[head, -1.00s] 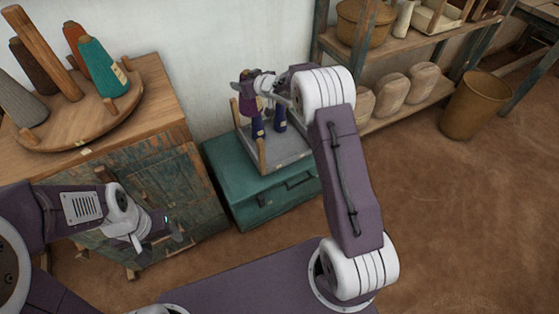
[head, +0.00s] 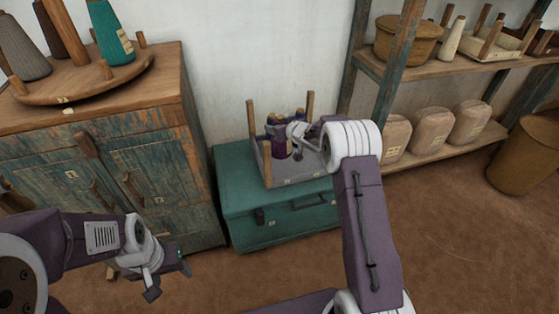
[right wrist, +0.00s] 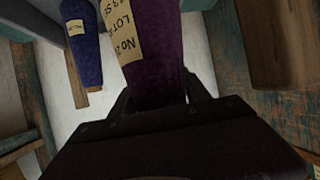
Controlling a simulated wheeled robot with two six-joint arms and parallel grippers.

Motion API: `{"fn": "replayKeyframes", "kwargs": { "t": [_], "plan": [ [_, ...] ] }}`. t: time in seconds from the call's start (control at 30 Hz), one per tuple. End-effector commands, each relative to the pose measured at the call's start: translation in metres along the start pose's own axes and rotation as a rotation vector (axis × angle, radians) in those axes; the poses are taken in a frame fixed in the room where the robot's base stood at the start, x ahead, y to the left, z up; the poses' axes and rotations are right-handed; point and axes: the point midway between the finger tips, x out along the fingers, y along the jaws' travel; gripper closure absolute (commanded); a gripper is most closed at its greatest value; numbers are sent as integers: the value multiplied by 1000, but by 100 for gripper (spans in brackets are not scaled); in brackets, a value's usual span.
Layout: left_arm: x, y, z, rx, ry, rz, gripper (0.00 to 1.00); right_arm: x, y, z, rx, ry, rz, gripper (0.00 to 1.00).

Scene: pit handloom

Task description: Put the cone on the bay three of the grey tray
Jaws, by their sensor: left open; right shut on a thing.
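The purple cone (head: 281,148) with a paper label is held by my right gripper (head: 288,136), at the grey tray (head: 296,178). In the right wrist view the cone (right wrist: 150,62) stands between the fingers of the right gripper (right wrist: 152,100). Whether its base touches the tray is hidden. A dark blue cone (right wrist: 82,45) shows beside it in the right wrist view. In the head view, only small tops of other cones show behind the gripper. The tray's bay marks are too small to read. My left gripper (head: 168,274) is open and empty at lower left.
The tray has upright wooden posts (head: 252,118) and sits on a teal chest (head: 235,200). A worn cabinet (head: 70,170) at left bears a round board (head: 80,88) with several cones. A shelf (head: 440,68) with baskets and wrapped bundles stands at right. Brown floor is free at lower right.

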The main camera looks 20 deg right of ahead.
Motion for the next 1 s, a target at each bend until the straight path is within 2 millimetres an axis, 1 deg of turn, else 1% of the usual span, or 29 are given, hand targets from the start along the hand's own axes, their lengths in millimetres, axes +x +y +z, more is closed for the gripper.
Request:
{"fn": "replayKeyframes", "kwargs": {
  "t": [0.03,0.1,0.17,0.27,0.33,0.5,0.57,0.73,0.87,0.9,0.93,0.97,1.0],
  "plan": [
    [17,0,2,0,0,0,40,9,0,20,1,-2,0,95],
    [28,0,3,0,0,0,40,17,0,36,1,-3,0,95],
    [33,-1,4,0,-1,0,40,20,0,43,1,-1,0,95],
    [31,-1,3,0,-1,0,40,20,0,42,0,1,0,95],
    [34,-1,4,0,0,0,40,22,0,46,0,0,0,95],
    [55,-1,6,0,0,0,40,36,0,76,1,-2,0,95],
    [56,-1,6,0,-1,0,40,37,0,78,-1,-1,0,95],
    [52,-1,6,0,0,0,40,36,0,75,-1,-1,0,95],
    [54,-1,6,0,0,0,40,37,0,78,0,-1,0,95],
    [54,-1,6,0,0,0,40,37,0,78,0,-2,0,37],
    [53,-1,6,0,0,0,40,37,0,78,0,-2,0,28],
    [53,-1,6,0,0,0,40,37,0,78,0,-2,0,23],
    [53,-1,6,0,0,0,40,37,0,78,0,-2,0,23]
  ]
}}
